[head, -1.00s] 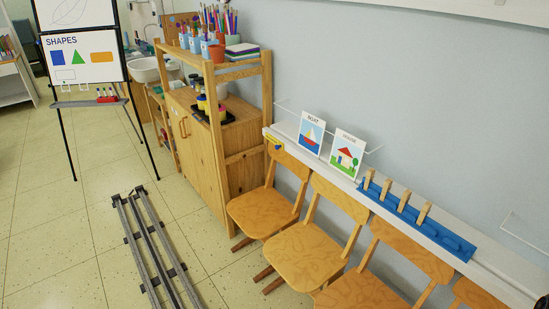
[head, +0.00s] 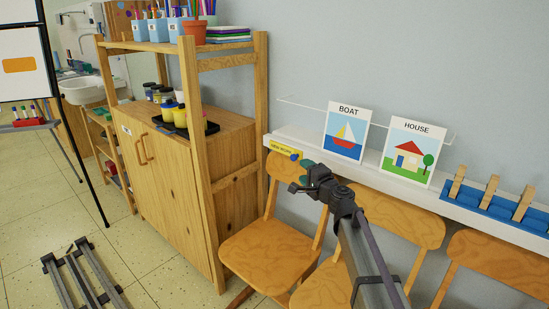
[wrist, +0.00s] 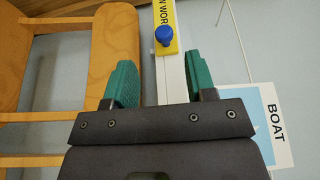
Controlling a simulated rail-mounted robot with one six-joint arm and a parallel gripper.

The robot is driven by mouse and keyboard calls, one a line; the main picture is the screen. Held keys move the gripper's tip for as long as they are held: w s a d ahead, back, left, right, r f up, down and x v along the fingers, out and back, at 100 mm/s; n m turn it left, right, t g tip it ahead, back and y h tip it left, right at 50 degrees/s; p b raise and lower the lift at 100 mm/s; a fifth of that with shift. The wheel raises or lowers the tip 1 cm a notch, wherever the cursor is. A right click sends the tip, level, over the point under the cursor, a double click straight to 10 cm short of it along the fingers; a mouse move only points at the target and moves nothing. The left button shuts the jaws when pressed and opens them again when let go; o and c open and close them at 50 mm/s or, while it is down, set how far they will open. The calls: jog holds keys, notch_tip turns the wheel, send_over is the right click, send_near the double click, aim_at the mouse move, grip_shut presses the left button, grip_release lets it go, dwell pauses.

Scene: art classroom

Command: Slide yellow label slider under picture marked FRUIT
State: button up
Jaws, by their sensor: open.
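The yellow label slider (head: 283,150) sits on the front of the white ledge at its left end. Its lettering is partly readable, and it has a blue knob (wrist: 164,35). My gripper (head: 301,172) is just in front of and below the slider, in front of the ledge. In the wrist view my gripper (wrist: 162,84) is open, with green fingers apart and nothing between them; the knob lies a little beyond the fingertips, between their lines. A BOAT picture (head: 346,131) and a HOUSE picture (head: 410,153) stand on the ledge. No picture marked FRUIT is in view.
The white ledge (head: 384,175) runs to the right, with a clear rail above it. A blue strip with wooden pegs (head: 489,193) is on its right part. Wooden chairs (head: 268,251) stand below. A wooden cabinet (head: 170,190) with paint jars is at left.

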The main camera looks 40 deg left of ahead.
aim_at(293, 158)
jog(key=x, duration=0.6)
jog(key=w+x, duration=0.1)
jog(key=x, duration=0.2)
jog(key=shift+r, duration=0.15)
grip_shut()
